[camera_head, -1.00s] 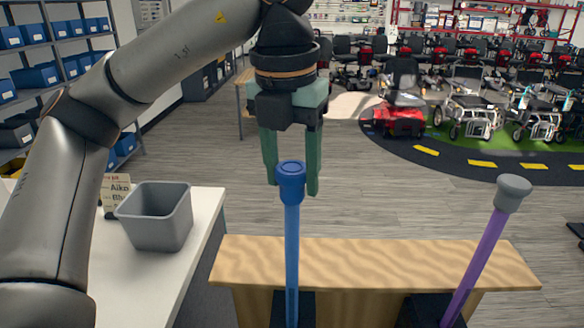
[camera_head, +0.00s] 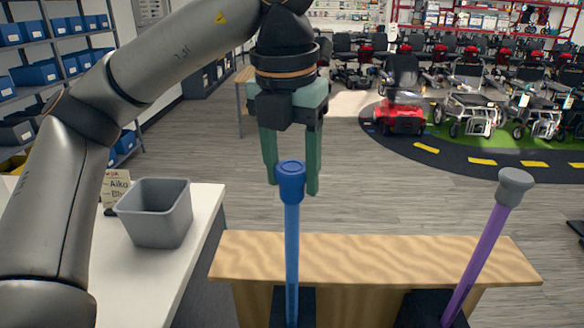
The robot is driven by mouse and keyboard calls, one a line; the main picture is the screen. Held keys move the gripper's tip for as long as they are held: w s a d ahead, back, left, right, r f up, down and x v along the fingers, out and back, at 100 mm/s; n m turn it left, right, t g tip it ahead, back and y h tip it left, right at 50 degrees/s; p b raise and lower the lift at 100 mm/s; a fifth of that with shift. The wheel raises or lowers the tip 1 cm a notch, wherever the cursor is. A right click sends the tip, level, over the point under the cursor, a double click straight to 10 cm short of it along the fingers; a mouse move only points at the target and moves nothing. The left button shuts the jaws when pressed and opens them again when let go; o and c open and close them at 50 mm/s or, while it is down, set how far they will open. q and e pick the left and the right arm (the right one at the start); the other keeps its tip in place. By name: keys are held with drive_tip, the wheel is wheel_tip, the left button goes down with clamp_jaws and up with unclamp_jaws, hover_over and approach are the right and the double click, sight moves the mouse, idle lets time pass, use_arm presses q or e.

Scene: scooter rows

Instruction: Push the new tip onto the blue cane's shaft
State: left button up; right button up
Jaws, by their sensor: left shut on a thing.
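The blue cane (camera_head: 292,250) stands upright, its shaft rising in front of the wooden bench from a dark holder (camera_head: 300,308). A blue tip (camera_head: 290,180) sits at the top of the shaft. My left gripper (camera_head: 292,188) comes down from above with its green fingers on either side of the blue tip, shut on it. Whether the tip is fully seated on the shaft is hidden by the tip itself. A purple cane (camera_head: 483,255) with a grey tip (camera_head: 514,187) leans to the right in a second dark holder. My right gripper is not in view.
A grey bin (camera_head: 156,214) and a small name card (camera_head: 115,186) stand on the white table (camera_head: 125,275) at left. The wooden bench (camera_head: 370,258) lies behind the canes. Shelves with blue boxes are at far left, scooters (camera_head: 402,108) at the back. Floor between is clear.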

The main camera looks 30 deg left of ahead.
use_arm(q)
drive_tip(key=o, duration=1.4)
drive_tip(key=shift+o, duration=0.4)
drive_tip(key=shift+o, duration=0.5)
drive_tip(key=shift+r, duration=0.1)
drive_tip(key=shift+r+p, duration=1.2)
drive_tip(key=shift+r, duration=3.2)
